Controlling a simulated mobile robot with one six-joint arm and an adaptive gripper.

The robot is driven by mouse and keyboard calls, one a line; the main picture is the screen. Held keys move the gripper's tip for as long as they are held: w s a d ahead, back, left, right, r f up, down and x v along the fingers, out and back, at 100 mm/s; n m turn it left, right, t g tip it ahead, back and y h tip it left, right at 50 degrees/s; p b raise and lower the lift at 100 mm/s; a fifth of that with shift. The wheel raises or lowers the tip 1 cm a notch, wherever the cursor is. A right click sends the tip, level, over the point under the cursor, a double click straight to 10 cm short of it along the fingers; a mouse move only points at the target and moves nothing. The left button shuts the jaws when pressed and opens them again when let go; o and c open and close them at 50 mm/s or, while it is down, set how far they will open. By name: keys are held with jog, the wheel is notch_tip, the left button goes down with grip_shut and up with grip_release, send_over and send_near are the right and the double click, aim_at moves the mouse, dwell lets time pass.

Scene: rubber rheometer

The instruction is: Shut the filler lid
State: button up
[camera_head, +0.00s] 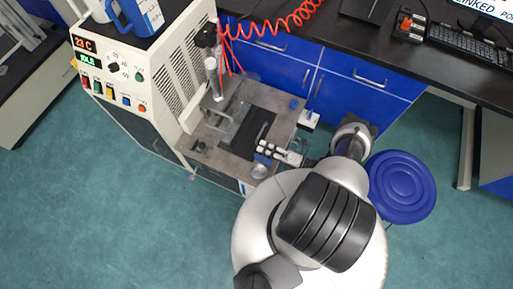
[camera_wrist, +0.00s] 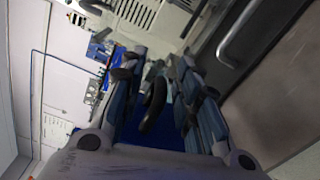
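My gripper (camera_head: 268,150) is low over the right front part of the machine's grey worktop, beside a black plate (camera_head: 246,133). In the wrist view my gripper (camera_wrist: 158,72) has its two blue-grey fingers apart. A dark curved piece (camera_wrist: 152,105) shows between them; I cannot tell what it is or whether it is touched. I cannot pick out the filler lid for sure in either view. The white machine (camera_head: 160,65) has a front panel with lit displays. A blue jug (camera_head: 138,15) and a white vessel (camera_head: 96,10) stand on its top.
A clear round dish (camera_head: 260,171) lies close to my gripper. A clear guard (camera_head: 222,122) and a silver cylinder (camera_head: 213,78) stand on the worktop. Blue drawers (camera_head: 345,85) are behind, with a red coiled hose (camera_head: 285,25) above. A blue stool (camera_head: 400,187) stands at the right.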

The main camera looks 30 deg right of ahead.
jog(key=shift+w+a, duration=0.1)
jog(key=shift+c, duration=0.2)
grip_shut()
dwell(0.5)
